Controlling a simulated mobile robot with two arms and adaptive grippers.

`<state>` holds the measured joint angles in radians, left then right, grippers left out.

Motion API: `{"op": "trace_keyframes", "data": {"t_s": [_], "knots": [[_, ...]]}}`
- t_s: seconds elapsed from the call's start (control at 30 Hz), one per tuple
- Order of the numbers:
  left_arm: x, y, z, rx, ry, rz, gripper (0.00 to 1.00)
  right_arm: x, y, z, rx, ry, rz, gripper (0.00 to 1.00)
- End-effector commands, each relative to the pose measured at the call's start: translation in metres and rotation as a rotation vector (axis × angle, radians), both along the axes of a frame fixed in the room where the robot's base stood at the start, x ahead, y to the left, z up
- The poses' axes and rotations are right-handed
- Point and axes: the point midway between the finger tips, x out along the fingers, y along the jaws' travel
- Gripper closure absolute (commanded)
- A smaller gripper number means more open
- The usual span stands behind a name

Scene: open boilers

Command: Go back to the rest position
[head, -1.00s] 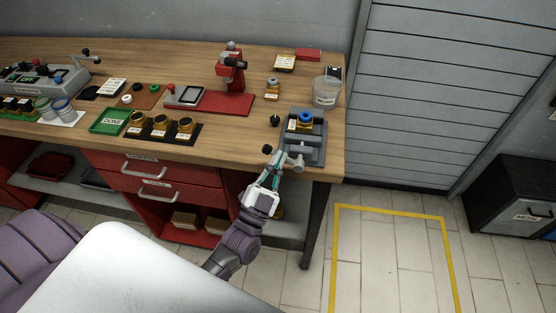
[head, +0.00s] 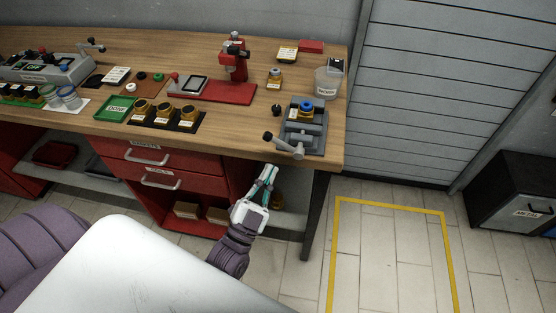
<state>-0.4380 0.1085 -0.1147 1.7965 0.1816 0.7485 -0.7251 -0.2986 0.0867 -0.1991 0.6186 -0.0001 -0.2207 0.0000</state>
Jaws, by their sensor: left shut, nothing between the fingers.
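My left gripper (head: 269,172) is shut and empty. In the head view it is low in front of the workbench (head: 222,147), below and left of the grey vise (head: 302,138), apart from it. The vise sits at the bench's front right corner with its handle (head: 283,145) at the front. A brass part with a blue top (head: 306,108) rests in the vise. My right gripper is not in view.
A red press (head: 234,75), a green DONE tray (head: 115,108), a black holder with brass parts (head: 165,116) and a clear bucket (head: 327,83) stand on the bench. Red drawers (head: 168,165) are below. The yellow-marked floor (head: 389,255) at right is clear.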

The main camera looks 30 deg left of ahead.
Motion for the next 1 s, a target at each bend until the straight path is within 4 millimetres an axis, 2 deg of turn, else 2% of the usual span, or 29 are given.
{"op": "trace_keyframes", "data": {"t_s": [0.13, 0.37, 0.47, 0.57, 0.67, 0.7, 0.77, 0.8, 0.87, 0.9, 0.97, 1.0], "knots": [[-0.012, 0.000, -0.007, -0.001, 0.000, 0.000, 1.00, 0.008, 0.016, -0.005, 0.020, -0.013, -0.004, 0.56], [-0.015, 0.001, -0.009, -0.001, 0.003, -0.002, 1.00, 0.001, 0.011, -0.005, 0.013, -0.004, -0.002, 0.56], [-0.012, -0.001, -0.025, -0.005, 0.049, -0.013, 1.00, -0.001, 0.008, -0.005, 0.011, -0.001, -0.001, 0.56], [-0.006, -0.006, -0.069, -0.020, 0.172, -0.041, 1.00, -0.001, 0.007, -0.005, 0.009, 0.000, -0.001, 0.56], [-0.004, -0.011, -0.138, -0.052, 0.370, -0.076, 1.00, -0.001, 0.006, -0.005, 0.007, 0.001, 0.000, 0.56], [-0.007, -0.013, -0.169, -0.067, 0.459, -0.089, 1.00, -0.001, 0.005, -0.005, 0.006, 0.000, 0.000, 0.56], [-0.015, -0.016, -0.215, -0.094, 0.594, -0.104, 1.00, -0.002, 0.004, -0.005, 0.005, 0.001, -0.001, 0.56], [-0.023, -0.017, -0.245, -0.112, 0.682, -0.109, 1.00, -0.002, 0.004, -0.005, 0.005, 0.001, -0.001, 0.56], [-0.039, -0.018, -0.288, -0.138, 0.816, -0.112, 1.00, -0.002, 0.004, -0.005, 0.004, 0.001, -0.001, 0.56], [-0.052, -0.018, -0.316, -0.156, 0.905, -0.110, 1.00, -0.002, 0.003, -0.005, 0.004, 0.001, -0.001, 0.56], [-0.075, -0.017, -0.357, -0.185, 1.039, -0.101, 1.00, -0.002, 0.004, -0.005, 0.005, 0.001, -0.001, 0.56], [-0.093, -0.016, -0.382, -0.204, 1.128, -0.091, 1.00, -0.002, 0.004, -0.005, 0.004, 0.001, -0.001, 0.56]]}}
